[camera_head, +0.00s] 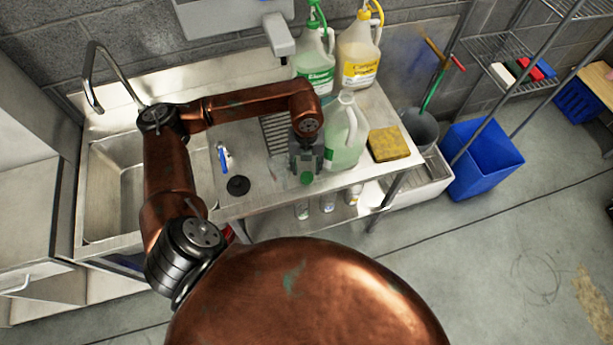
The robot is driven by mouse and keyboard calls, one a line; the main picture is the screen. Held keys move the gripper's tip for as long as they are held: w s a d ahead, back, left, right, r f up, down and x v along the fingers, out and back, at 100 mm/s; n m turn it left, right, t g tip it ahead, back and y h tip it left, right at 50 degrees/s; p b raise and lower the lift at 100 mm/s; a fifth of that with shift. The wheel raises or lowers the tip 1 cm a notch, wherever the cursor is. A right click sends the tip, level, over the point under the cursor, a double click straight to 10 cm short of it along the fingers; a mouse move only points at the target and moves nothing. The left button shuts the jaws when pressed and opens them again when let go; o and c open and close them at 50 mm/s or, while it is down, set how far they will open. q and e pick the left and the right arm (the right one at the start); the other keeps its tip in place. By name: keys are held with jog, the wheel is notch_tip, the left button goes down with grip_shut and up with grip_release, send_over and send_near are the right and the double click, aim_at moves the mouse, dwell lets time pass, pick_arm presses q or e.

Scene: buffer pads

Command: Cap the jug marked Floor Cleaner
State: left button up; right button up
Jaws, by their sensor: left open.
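A translucent jug (345,133) with pale green liquid stands upright on the steel counter, with an open-looking top; its label is not readable. Behind it are a jug with a green label (315,72) and a green hose fitting, and a jug with a yellow label (358,62) and a yellow hose fitting. I cannot tell which one reads Floor Cleaner. My left gripper (306,167) points down just left of the front jug, open. A small green cap-like piece (306,178) shows at its fingertips; I cannot tell whether they touch it. My right gripper is out of view.
A black disc (238,186) and a blue-and-white item (224,158) lie on the counter left of my gripper. A yellow sponge (389,144) lies right of the front jug. A sink (115,190) is at the left; blue bins (482,160) stand right.

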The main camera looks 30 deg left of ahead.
aim_at(307, 176)
pick_arm(q)
jog(key=f, duration=0.5)
jog(key=shift+w+f, duration=0.1)
jog(key=shift+w, duration=0.1)
jog(key=c, duration=0.5)
